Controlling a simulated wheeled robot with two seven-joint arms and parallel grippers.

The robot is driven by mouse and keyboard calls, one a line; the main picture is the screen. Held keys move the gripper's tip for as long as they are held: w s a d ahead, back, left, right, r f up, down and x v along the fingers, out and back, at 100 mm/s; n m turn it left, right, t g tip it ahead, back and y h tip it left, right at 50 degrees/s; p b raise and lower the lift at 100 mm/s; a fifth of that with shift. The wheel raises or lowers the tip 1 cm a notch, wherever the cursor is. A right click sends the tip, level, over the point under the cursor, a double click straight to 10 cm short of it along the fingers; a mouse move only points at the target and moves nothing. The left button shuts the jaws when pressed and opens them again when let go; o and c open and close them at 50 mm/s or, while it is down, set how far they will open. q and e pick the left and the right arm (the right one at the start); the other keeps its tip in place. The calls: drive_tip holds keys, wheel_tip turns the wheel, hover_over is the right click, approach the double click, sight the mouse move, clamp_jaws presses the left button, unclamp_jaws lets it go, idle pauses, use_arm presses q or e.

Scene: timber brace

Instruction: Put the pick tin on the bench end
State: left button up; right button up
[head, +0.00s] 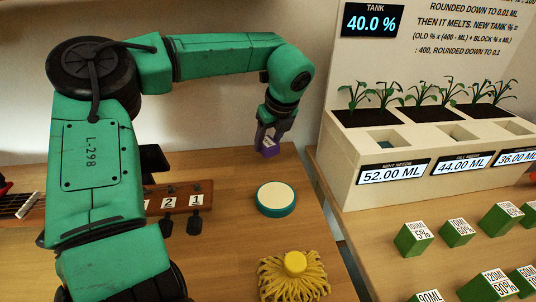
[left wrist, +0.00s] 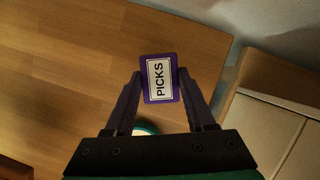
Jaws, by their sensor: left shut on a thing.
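The pick tin (left wrist: 159,80) is a small purple box with a white label reading PICKS. My left gripper (head: 268,136) is shut on it, with one finger on each side of the tin in the left wrist view (left wrist: 160,90). In the head view the tin (head: 268,148) shows below the fingers, near the far right end of the wooden bench (head: 225,240). I cannot tell whether the tin touches the bench top. My right gripper is not in view.
A round teal tin with a cream top (head: 276,199) and a yellow mop-like thing (head: 294,276) stand on the bench. A guitar headstock (head: 180,196) lies at left. A gap separates the bench from the planter table (head: 385,235) with green blocks.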

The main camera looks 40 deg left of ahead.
sight(268, 153)
use_arm(q)
wheel_tip(268, 153, down, 4)
drive_tip(key=shift+w+a+f, duration=0.1)
drive_tip(key=shift+w+f, duration=0.05)
drive_tip(key=shift+f, duration=0.1)
drive_tip(key=shift+r, duration=0.1)
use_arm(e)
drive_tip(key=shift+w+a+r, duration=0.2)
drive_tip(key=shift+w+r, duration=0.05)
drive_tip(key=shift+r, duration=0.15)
use_arm(q)
drive_tip(key=shift+b, duration=0.3)
drive_tip(key=o, duration=1.3)
drive_tip(key=shift+o, duration=0.2)
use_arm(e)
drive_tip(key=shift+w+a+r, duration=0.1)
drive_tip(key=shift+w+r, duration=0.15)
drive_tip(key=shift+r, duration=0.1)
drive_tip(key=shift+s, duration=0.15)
use_arm(q)
drive_tip(key=p+v, duration=0.1)
drive_tip(key=v, duration=1.1)
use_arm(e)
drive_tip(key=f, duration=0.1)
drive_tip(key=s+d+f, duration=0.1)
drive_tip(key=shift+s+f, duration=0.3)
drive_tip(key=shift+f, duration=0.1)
